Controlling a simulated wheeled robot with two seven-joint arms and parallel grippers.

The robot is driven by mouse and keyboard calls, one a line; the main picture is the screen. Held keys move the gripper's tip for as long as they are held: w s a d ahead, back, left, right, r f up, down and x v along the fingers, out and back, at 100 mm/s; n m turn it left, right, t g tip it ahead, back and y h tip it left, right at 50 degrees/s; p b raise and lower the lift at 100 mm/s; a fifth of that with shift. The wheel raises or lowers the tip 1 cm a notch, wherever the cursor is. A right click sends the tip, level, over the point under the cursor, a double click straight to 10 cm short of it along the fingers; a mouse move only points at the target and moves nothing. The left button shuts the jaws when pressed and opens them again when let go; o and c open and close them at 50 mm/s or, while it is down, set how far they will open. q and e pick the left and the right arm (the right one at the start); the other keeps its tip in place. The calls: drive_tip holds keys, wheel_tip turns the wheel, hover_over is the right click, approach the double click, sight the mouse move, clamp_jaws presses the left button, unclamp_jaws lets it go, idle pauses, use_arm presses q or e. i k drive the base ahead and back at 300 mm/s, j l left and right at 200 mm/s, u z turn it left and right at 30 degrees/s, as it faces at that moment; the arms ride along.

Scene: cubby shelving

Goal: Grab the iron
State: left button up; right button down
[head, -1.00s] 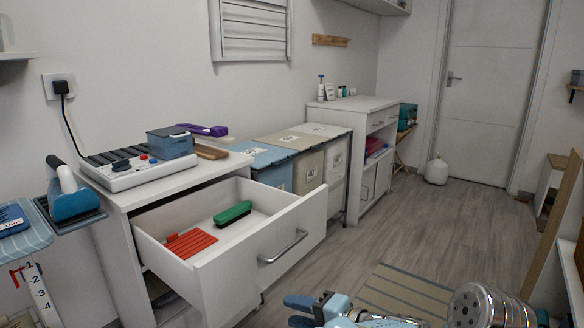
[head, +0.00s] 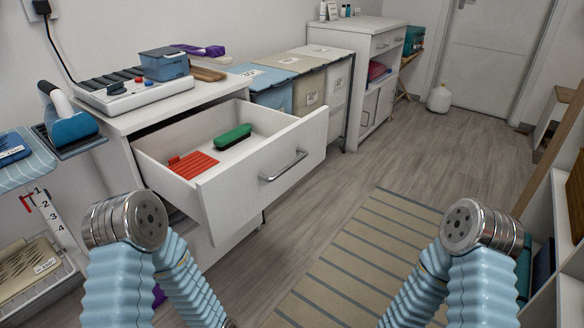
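The iron (head: 70,128), with a blue body and a pale handle, stands on a dark rest at the end of the blue striped ironing board (head: 20,172), at the left in the head view. It is beside the white cabinet with the open drawer. Both my arms show at the bottom of the head view, bent, with ribbed light-blue sleeves and metal joint caps. The left arm is below and to the right of the iron, well apart from it. Neither gripper is in view, so their fingers are hidden from me.
The open drawer (head: 240,198) juts out and holds a green brush (head: 232,137) and a red ridged piece (head: 193,165). A white device (head: 135,92) and a blue box (head: 165,65) stand on the cabinet. A striped rug (head: 365,250) lies on open floor. Shelving stands at right.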

sight(66, 125)
drive_tip(key=k+j+u, duration=0.1)
drive_tip(key=u, duration=1.15)
drive_tip(key=j+z, duration=0.1)
drive_tip(key=z, duration=0.25)
drive_tip(key=i+j, duration=0.05)
